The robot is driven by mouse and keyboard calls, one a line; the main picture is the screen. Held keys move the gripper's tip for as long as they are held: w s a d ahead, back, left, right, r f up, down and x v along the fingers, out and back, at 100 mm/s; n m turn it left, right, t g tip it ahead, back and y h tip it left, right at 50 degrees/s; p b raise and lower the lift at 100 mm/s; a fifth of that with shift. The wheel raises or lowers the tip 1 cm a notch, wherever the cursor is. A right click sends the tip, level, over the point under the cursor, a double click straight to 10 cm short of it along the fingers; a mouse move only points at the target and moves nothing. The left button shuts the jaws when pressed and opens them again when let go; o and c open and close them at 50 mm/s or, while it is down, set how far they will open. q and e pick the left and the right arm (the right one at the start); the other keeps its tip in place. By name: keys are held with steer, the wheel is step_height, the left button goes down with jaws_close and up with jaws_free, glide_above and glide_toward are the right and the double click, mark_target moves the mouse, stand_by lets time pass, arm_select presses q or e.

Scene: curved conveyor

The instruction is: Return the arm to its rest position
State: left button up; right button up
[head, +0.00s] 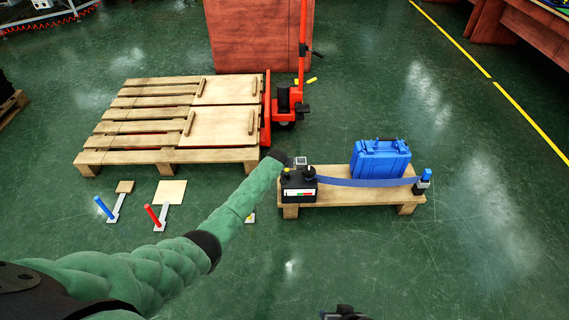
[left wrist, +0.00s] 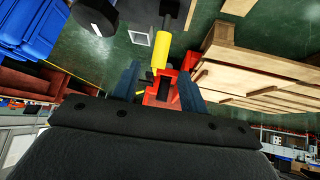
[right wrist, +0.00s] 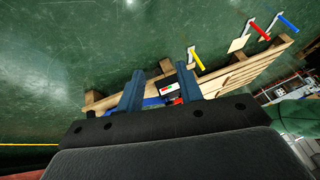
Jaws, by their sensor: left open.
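My left arm reaches across the head view from the lower left. Its gripper (head: 301,160) is by the black box with a yellow knob (head: 298,184) on the small pallet. In the left wrist view the two blue-grey fingers (left wrist: 158,75) stand apart. A yellow cylinder (left wrist: 161,52) shows beyond and between them, with a red pallet jack (left wrist: 160,92) behind. I cannot tell whether the fingers touch the cylinder. My right gripper (right wrist: 160,85) has its fingers apart, with nothing held between them; the small pallet shows beyond.
A blue case (head: 380,160) stands on the small pallet (head: 345,196), behind a blue belt (head: 365,182). A large pallet (head: 130,127) with wooden boards is at the back left. Blue (head: 104,208) and red (head: 153,215) handled levers stand on the floor.

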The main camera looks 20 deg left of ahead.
stand_by(0.3)
